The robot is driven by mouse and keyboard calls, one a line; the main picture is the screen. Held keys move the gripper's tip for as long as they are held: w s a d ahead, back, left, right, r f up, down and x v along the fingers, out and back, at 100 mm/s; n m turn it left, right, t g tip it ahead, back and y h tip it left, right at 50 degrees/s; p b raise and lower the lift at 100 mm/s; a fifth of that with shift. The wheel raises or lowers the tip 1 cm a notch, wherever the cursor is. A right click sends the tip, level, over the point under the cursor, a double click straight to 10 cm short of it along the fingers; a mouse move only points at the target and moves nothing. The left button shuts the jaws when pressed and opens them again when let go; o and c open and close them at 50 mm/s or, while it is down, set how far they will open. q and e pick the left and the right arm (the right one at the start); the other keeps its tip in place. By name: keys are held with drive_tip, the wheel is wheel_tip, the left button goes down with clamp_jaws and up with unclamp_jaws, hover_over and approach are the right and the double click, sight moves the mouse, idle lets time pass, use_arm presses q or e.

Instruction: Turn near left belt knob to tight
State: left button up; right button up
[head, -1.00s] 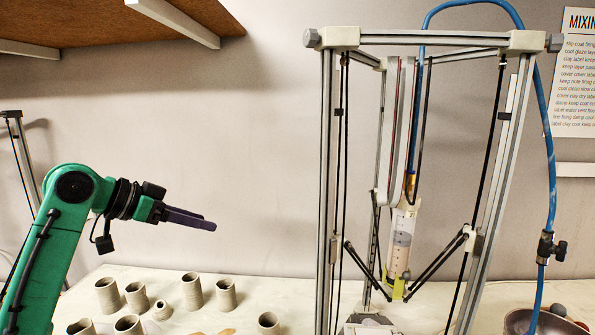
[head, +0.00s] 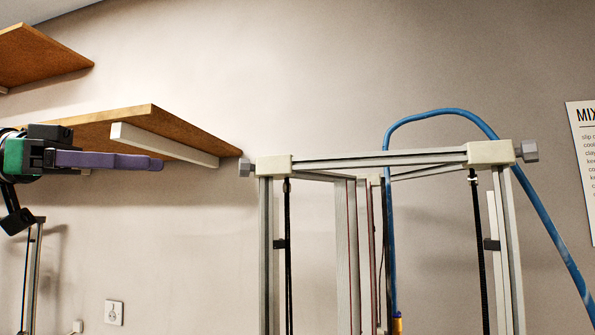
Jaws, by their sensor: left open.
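The grey near left belt knob (head: 245,168) sticks out from the left side of the white top corner bracket (head: 274,166) of the printer frame. A similar grey knob (head: 530,151) is on the right corner bracket (head: 490,153). My left gripper (head: 156,164) is at the left, with purple fingers pointing right. It is open and empty, at about the height of the left knob in the picture, with a clear gap between. The fingers overlap edge-on, so their spacing is hard to see. My right gripper is not in view.
A wooden shelf (head: 188,132) with a white bracket (head: 165,145) shows behind the left gripper, and another shelf (head: 38,58) is above it. A blue hose (head: 440,113) arches over the frame at the right. A wall sign (head: 583,150) hangs far right.

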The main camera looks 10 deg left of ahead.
sight(245, 167)
use_arm(q)
drive_tip(key=p+x, duration=0.3)
drive_tip(key=x, duration=0.8)
drive_tip(key=shift+w+d, duration=0.25)
drive_tip(key=shift+d, duration=0.1)
drive_tip(key=shift+a, duration=0.2)
drive_tip(key=c, duration=0.3)
drive_tip(key=shift+d, duration=0.1)
clamp_jaws()
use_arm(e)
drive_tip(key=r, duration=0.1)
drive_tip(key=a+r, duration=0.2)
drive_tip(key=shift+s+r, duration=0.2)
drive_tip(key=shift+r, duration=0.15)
